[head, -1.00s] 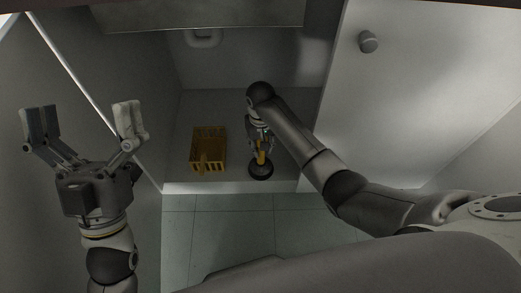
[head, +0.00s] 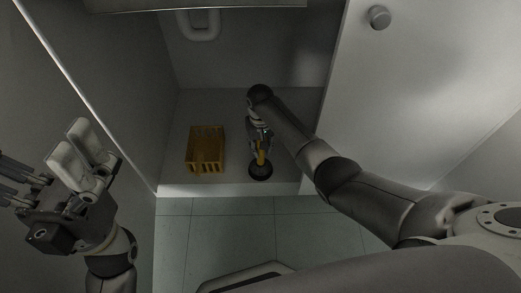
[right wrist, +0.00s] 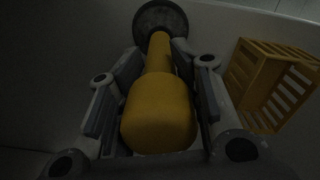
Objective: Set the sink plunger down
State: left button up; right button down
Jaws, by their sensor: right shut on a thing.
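The sink plunger (head: 260,171) has a yellow handle and a dark round cup. It stands near the front edge of the cabinet floor, cup down; I cannot tell whether the cup bears fully on the floor. My right gripper (head: 260,146) comes from above and is shut on the yellow handle. In the right wrist view the handle (right wrist: 158,112) lies between the fingers, with the dark cup (right wrist: 160,18) beyond. My left gripper (head: 50,172) is open and empty at the left, outside the cabinet.
A yellow slatted basket (head: 205,150) stands on the cabinet floor (head: 234,108) left of the plunger. A pale pipe (head: 199,30) hangs at the back. The open door (head: 400,95) with a round knob is on the right. Cabinet floor behind the basket is free.

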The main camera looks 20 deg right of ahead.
jog(key=shift+f, duration=0.4)
jog(key=c, duration=1)
grip_release()
